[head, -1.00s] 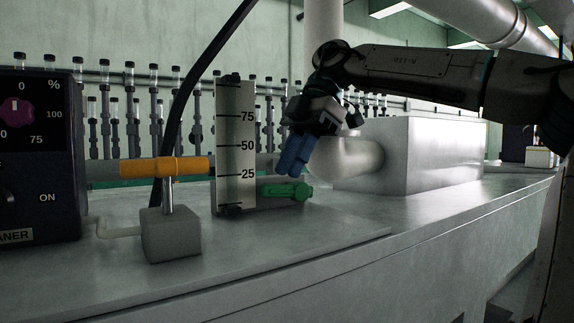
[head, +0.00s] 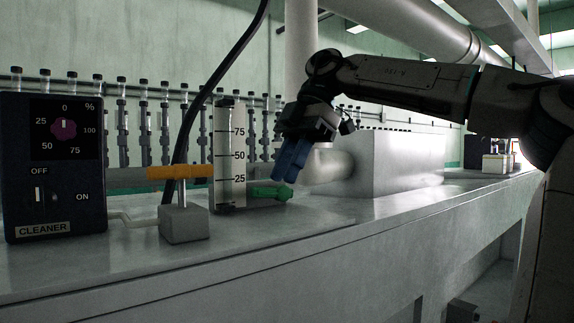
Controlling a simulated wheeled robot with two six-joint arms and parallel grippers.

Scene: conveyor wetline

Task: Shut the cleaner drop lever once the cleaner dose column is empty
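The cleaner dose column (head: 229,150) stands upright at centre left, with a pale scale marked 75, 50 and 25. I cannot make out any liquid level in it. A green lever (head: 270,193) lies nearly level at its foot, pointing right. An orange handle (head: 180,171) lies level to the left, above a grey block (head: 184,224). No label shows which is the drop lever. My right gripper (head: 290,162) hangs with blue fingers pointing down, just above the green lever's free end. Contact and finger gap cannot be made out. My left gripper is not in view.
The dark cleaner box (head: 53,165) stands at the left with a purple dial and an OFF/ON switch. A large grey housing (head: 385,164) with a thick pipe stands right of the column. Several dark-fitted tubes line the back. The counter front is clear.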

